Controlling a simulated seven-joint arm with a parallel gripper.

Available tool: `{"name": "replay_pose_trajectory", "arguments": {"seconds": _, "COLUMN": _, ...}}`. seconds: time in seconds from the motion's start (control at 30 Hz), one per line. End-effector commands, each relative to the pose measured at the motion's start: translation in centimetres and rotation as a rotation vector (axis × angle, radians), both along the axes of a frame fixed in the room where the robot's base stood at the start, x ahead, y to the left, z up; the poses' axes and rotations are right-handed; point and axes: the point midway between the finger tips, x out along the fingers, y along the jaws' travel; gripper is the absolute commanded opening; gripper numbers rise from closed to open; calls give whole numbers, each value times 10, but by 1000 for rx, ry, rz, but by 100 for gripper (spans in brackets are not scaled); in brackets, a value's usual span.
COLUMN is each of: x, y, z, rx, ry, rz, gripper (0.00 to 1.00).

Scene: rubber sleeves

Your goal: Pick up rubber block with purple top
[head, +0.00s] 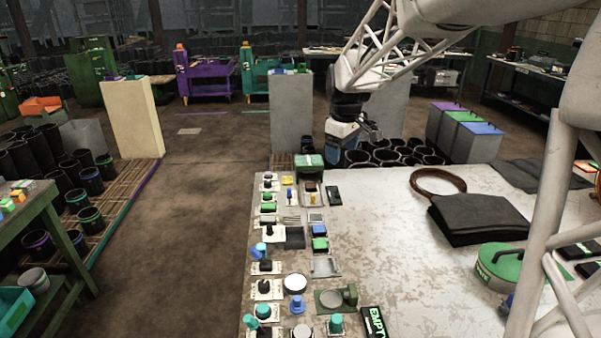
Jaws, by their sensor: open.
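My gripper (369,131) hangs at the end of my arm near the far edge of the pale worktable (390,215), and its jaws are open with nothing seen between them. I cannot make out for certain a rubber block with a purple top. A small purple item (113,77) sits on the cream pillar at the far left, but it is too small to identify. Small blocks stand among the fittings on the worktable's left side, including a green-topped block (320,244) and a blue one (319,230).
Knobs and buttons line the worktable's left edge. A black folded sheet (478,218), a brown ring (437,182) and a green round lid (499,264) lie to the right. Black sleeves (395,156) stand behind the table. The table's middle is clear.

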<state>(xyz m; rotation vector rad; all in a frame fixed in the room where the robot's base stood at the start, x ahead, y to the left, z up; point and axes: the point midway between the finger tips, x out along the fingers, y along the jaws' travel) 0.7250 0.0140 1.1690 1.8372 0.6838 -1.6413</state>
Motion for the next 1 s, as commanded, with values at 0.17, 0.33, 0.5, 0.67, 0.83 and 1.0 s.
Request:
{"name": "replay_pose_trajectory", "arguments": {"seconds": 0.17, "x": 42, "y": 3, "z": -16, "rx": -8, "ry": 14, "rz": 78, "gripper": 81}}
{"name": "replay_pose_trajectory", "arguments": {"seconds": 0.33, "x": 81, "y": 7, "z": -32, "rx": -14, "ry": 25, "rz": 153, "gripper": 81}}
{"name": "replay_pose_trajectory", "arguments": {"seconds": 0.5, "x": 119, "y": 10, "z": -51, "rx": -21, "ry": 36, "rz": 231, "gripper": 81}}
{"name": "replay_pose_trajectory", "arguments": {"seconds": 0.67, "x": 153, "y": 14, "z": -71, "rx": -26, "ry": 46, "rz": 302, "gripper": 81}}
{"name": "replay_pose_trajectory", "arguments": {"seconds": 0.83, "x": 188, "y": 17, "z": -95, "rx": -31, "ry": 57, "rz": 378, "gripper": 81}}
{"name": "replay_pose_trajectory", "arguments": {"seconds": 1.0, "x": 222, "y": 21, "z": -121, "rx": -34, "ry": 67, "rz": 456, "gripper": 81}}
